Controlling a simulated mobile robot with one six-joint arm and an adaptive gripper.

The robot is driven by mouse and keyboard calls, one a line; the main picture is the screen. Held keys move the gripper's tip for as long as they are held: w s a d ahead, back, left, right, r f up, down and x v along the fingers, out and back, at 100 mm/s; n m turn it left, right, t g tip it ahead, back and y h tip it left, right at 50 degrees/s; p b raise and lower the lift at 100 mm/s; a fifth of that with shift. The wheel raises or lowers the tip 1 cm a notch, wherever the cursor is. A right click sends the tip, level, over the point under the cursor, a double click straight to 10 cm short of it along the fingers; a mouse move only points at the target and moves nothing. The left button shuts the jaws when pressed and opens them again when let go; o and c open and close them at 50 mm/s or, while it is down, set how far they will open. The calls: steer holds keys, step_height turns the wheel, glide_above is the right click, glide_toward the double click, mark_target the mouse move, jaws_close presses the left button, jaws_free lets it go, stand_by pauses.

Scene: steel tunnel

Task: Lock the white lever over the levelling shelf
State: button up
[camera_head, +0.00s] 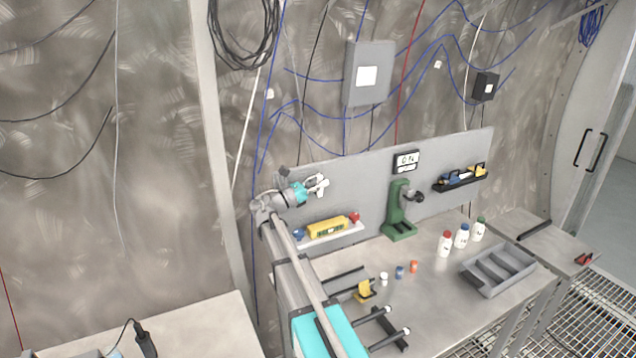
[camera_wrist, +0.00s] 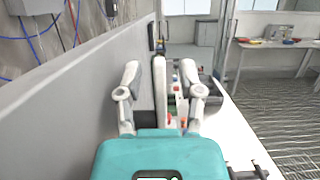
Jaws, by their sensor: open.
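The levelling shelf (camera_head: 341,237) is a white ledge on the grey upright panel, with a yellow level (camera_head: 327,227) between a blue knob (camera_head: 299,233) and a red knob (camera_head: 354,217). My gripper (camera_head: 321,185) is above the shelf, close to the panel. In the wrist view my gripper (camera_wrist: 162,94) is open, its two pale fingers apart. A pale upright bar (camera_wrist: 160,88), which looks like the white lever, stands between the fingers; I cannot tell whether they touch it. In the head view I cannot separate the lever from my fingers.
The panel (camera_wrist: 75,100) runs close along the left in the wrist view. A green stand (camera_head: 397,212) is right of the shelf. Several bottles, small caps and a grey divided tray (camera_head: 498,269) are on the bench. A dark wall rack (camera_head: 460,183) hangs further right.

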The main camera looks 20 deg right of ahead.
steer(key=shift+r, duration=0.1)
stand_by(0.3)
step_height(320, 180, up, 9)
steer(key=p, duration=0.9)
steer(key=shift+r+p, duration=0.45)
steer(key=shift+p, duration=0.1)
steer(key=shift+f, duration=0.1)
